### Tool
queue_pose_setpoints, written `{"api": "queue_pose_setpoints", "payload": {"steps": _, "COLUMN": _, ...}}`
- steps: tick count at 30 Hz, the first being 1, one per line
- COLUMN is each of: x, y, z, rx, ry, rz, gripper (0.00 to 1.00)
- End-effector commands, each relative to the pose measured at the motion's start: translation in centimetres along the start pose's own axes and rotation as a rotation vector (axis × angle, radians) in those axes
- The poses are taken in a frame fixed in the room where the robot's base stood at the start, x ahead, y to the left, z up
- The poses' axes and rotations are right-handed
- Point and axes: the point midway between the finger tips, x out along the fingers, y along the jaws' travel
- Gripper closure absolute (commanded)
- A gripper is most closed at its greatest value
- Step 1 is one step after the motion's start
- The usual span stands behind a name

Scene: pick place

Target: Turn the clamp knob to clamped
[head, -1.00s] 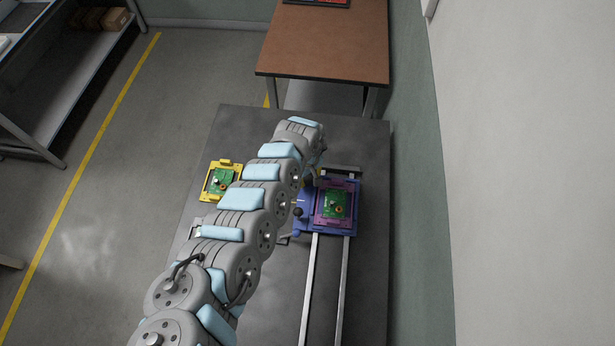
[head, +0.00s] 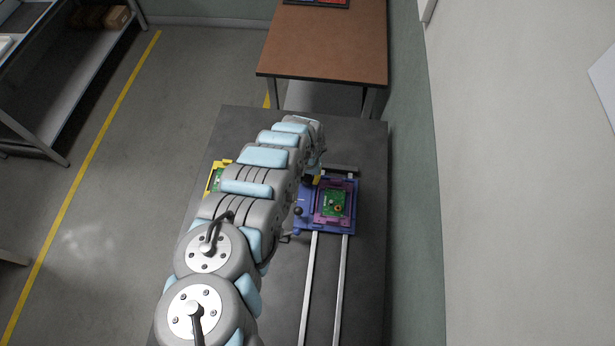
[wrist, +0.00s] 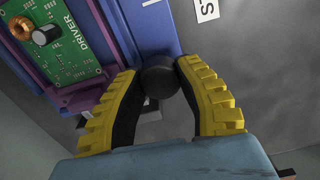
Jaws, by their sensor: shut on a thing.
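My gripper (wrist: 160,88) has its two yellow ribbed fingers on either side of a round black knob (wrist: 160,76) and is shut on it. The knob stands beside the blue fixture body (wrist: 143,25). In the head view my gripper (head: 312,180) is at the upper left corner of the blue fixture (head: 299,222), with its tips partly hidden by my arm. The fixture carries a purple frame (head: 318,217) with a green circuit board (head: 333,201) inside. In the wrist view the board (wrist: 72,50) reads "DRIVER". The knob's pointer cannot be seen.
Two metal rails (head: 309,285) run from the fixture along the dark table (head: 368,260). A yellow frame (head: 214,170) lies left, partly behind my arm. A white label (wrist: 207,9) is near the knob.

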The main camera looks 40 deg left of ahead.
Motion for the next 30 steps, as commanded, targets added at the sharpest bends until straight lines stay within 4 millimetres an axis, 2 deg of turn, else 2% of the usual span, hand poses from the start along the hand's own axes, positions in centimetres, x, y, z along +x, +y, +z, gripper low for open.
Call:
{"api": "queue_pose_setpoints", "payload": {"steps": 18, "x": 0.22, "y": 0.07, "z": 0.05, "rx": 0.548, "ry": 0.0, "rz": 0.0, "gripper": 1.0}}
{"api": "queue_pose_setpoints", "payload": {"steps": 30, "x": 0.22, "y": 0.04, "z": 0.09, "rx": 0.727, "ry": -0.001, "rz": 0.001, "gripper": 1.0}}
